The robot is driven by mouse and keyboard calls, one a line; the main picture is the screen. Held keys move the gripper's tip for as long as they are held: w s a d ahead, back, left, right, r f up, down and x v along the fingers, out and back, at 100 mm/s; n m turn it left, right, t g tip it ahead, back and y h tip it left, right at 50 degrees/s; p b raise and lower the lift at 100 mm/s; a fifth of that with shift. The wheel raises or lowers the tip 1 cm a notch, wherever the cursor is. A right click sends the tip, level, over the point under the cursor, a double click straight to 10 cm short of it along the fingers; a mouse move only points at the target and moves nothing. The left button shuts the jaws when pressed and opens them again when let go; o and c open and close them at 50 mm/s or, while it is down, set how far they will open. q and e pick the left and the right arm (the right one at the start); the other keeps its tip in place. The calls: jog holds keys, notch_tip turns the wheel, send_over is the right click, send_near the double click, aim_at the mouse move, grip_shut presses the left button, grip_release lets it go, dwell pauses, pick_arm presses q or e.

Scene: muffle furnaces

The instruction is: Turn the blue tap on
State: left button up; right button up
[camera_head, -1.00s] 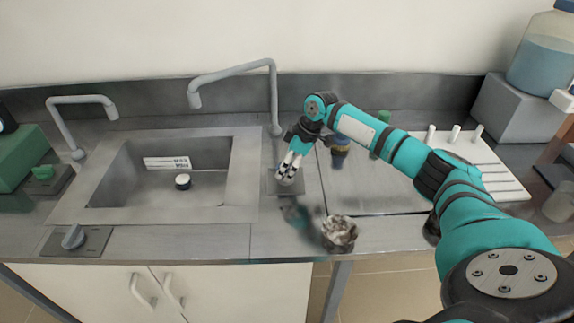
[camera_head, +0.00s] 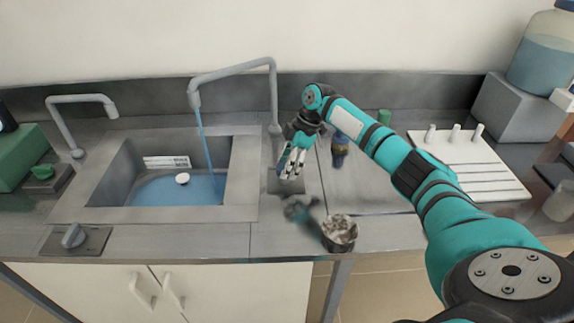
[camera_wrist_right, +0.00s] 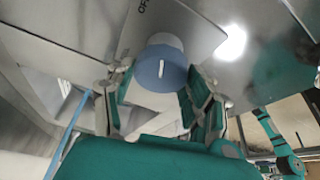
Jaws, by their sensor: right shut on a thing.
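The blue tap knob (camera_wrist_right: 160,66) shows in the right wrist view, round with a white mark, on a metal plate with part of a label. My right gripper (camera_wrist_right: 160,98) has its fingers on either side of the knob and is shut on it. In the head view my right gripper (camera_head: 292,165) is over the plate (camera_head: 287,185) right of the sink and mostly hides the knob. The tall grey spout (camera_head: 235,70) pours a blue stream of water (camera_head: 205,140) into the sink (camera_head: 245,180). My left gripper is not in view.
A second spout (camera_head: 80,99) and a grey-blue knob (camera_head: 73,236) are at the left. A cup of crumpled pieces (camera_head: 339,233) stands close in front of my right gripper. A small bottle (camera_head: 339,150) is behind my forearm. A white rack (camera_head: 475,165) is at the right.

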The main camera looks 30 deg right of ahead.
jog(key=shift+w+n+g+b, duration=0.1)
jog(key=shift+n+g+b, duration=0.35)
jog(key=shift+n, duration=0.65)
jog(key=o, duration=1.2)
jog(key=shift+r, duration=0.1)
jog(key=v, duration=1.2)
jog(key=shift+d, duration=0.1)
